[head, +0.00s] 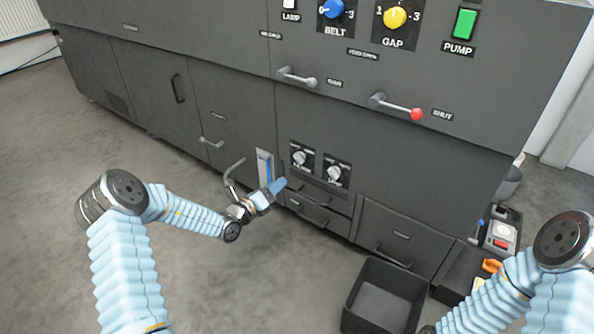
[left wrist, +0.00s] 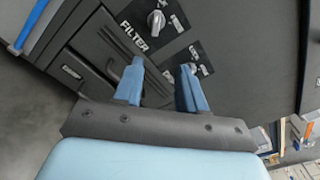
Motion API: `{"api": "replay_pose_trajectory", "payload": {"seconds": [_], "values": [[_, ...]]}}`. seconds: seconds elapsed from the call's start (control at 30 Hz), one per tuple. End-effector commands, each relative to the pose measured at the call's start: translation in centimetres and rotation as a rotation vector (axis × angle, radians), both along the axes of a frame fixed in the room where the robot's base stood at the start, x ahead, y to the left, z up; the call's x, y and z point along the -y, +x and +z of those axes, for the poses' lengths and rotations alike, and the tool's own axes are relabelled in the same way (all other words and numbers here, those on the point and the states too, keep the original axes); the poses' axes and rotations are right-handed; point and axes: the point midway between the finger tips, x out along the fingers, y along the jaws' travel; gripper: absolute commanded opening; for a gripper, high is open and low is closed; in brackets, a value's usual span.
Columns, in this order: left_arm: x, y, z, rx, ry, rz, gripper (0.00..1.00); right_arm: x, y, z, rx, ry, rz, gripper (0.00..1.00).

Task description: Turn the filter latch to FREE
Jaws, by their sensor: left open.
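The filter latch (head: 300,157) is a small light grey knob on a black plate, the left one of two on the lower cabinet front. In the left wrist view the latch (left wrist: 157,20) sits above the white word FILTER, beyond the fingertips. A second, similar knob (head: 335,173) is to its right; it also shows in the left wrist view (left wrist: 194,54), partly behind a finger. My left gripper (head: 271,192) is open and empty, below and left of the latch, apart from it. In the left wrist view its blue fingers (left wrist: 163,85) are spread. My right gripper is out of view.
Drawers with bar handles (head: 313,200) lie below the knobs. A blue-striped upright gauge (head: 265,168) is beside my left gripper. Lever handles (head: 400,107) stick out above. An empty dark bin (head: 383,296) stands on the floor at right. Floor at left is clear.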

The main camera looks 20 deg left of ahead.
Motion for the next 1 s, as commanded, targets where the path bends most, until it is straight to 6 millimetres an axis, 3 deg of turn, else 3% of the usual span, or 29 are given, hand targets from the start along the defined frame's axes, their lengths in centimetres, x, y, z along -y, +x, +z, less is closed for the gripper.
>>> {"api": "replay_pose_trajectory", "payload": {"seconds": [0.13, 0.63, 0.8, 1.0], "values": [[-0.9, 1.5, 0.4, 0.013, -0.035, 0.047, 0.4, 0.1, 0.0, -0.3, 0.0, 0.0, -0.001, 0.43], [2.9, 11.2, 0.3, 0.012, -0.031, 0.042, 0.4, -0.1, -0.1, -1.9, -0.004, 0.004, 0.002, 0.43], [3.5, 13.0, 0.3, 0.009, -0.03, 0.042, 0.4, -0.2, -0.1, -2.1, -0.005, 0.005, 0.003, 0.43], [3.6, 13.4, 0.4, 0.009, -0.03, 0.042, 0.4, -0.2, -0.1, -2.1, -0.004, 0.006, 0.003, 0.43]]}}
